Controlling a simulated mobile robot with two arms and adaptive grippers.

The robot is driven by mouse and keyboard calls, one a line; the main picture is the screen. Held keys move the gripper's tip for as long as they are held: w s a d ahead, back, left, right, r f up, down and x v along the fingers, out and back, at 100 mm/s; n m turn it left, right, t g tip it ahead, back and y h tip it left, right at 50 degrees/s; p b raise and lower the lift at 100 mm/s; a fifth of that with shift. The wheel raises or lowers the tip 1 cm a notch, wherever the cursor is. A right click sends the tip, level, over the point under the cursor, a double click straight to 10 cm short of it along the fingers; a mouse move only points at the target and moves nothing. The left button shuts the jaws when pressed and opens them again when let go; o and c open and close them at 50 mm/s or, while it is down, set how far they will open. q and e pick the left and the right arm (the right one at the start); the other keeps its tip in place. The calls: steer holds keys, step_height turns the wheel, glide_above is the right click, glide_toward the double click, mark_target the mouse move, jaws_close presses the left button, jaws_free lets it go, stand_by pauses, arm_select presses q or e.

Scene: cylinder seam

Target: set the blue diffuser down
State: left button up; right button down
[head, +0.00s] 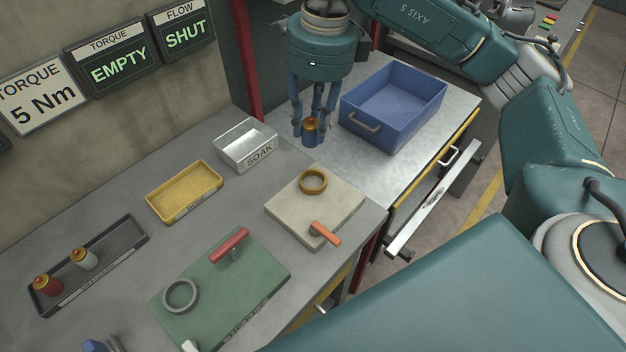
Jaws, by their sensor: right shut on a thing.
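The blue diffuser (310,136), a small blue cylinder with a gold and red top, is upright between the fingers of my right gripper (312,128). The gripper points down and is shut on it. The diffuser shows left of the blue bin (368,138), over the pale metal top (385,182). I cannot tell whether its base touches that surface. My left gripper is not in view.
A SOAK tray (232,163), a yellow tray (160,211) and a beige block (285,222) with a brass ring (313,181) stand nearby. A dark tray (117,243) holds a red and a white cylinder. A green mat (215,310) lies in front. An open drawer (432,200) juts out right.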

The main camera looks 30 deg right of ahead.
steer(key=r+m, duration=0.1)
steer(key=m, duration=0.1)
steer(key=w+r+m, duration=0.1)
steer(key=m, duration=0.1)
steer(key=shift+w+d+r, duration=0.15)
steer(key=shift+d, duration=0.25)
steer(key=f+m+p, duration=0.1)
steer(key=f, duration=0.4)
steer(key=f+m+p, duration=0.1)
steer(key=f, duration=0.3)
steer(key=f+m+p, duration=0.1)
steer(key=f, duration=0.4)
steer(key=shift+w+d+f+m+h+p, duration=0.3)
steer(key=shift+w+h+p, duration=0.05)
steer(key=shift+h, duration=0.05)
step_height(320, 180, down, 3)
steer(key=shift+f+p, duration=0.2)
steer(key=shift+p, duration=0.4)
steer(key=shift+f, duration=0.45)
